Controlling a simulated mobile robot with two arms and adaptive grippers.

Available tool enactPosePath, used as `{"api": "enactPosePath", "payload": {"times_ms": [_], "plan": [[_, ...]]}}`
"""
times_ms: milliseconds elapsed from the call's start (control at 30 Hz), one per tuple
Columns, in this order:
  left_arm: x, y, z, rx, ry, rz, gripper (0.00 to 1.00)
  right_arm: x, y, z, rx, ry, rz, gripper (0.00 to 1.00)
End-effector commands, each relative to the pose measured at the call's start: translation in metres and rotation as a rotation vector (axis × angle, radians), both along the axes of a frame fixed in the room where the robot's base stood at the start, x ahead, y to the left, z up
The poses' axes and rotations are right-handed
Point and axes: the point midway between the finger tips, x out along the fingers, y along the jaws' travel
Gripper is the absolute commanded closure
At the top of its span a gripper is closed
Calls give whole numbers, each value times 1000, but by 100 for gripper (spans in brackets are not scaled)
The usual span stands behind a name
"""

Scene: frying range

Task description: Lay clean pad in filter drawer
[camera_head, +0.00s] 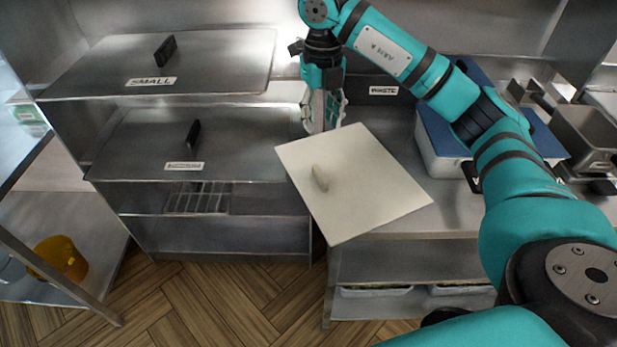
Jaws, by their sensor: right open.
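A flat, square, off-white pad (375,190) lies tilted in plan at the left end of the steel counter, its near corner reaching past the counter's front edge. A small pale knob-like piece (319,178) sits on its left part. My right gripper (325,125) points down just behind the pad's back-left edge, with its fingers apart. I cannot tell whether the fingertips touch the pad. My left gripper is out of view. No drawer is plainly marked as the filter drawer.
Two steel lids with black handles stand left, one labelled SMALL (215,60), above a shelf with a wire rack (198,198). A dark box labelled WASTE (384,105) is behind the pad. A white bin with blue lid (435,145) stands right. A yellow container (62,262) is lower left.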

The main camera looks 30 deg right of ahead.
Motion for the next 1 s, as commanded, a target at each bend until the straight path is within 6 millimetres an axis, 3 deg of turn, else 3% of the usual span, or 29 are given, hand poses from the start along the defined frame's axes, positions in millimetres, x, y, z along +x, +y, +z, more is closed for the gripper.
{"api": "enactPosePath", "payload": {"times_ms": [167,433,600,867,1000], "plan": [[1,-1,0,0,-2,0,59,0,-7,-9,3,4,-34,60],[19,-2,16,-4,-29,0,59,-1,-7,-63,3,6,-32,60],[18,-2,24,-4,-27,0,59,-1,-7,-97,2,5,-30,60],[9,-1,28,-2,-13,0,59,0,-7,-121,3,1,-30,60],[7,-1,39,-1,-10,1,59,-2,-10,-135,3,6,-30,60]]}}
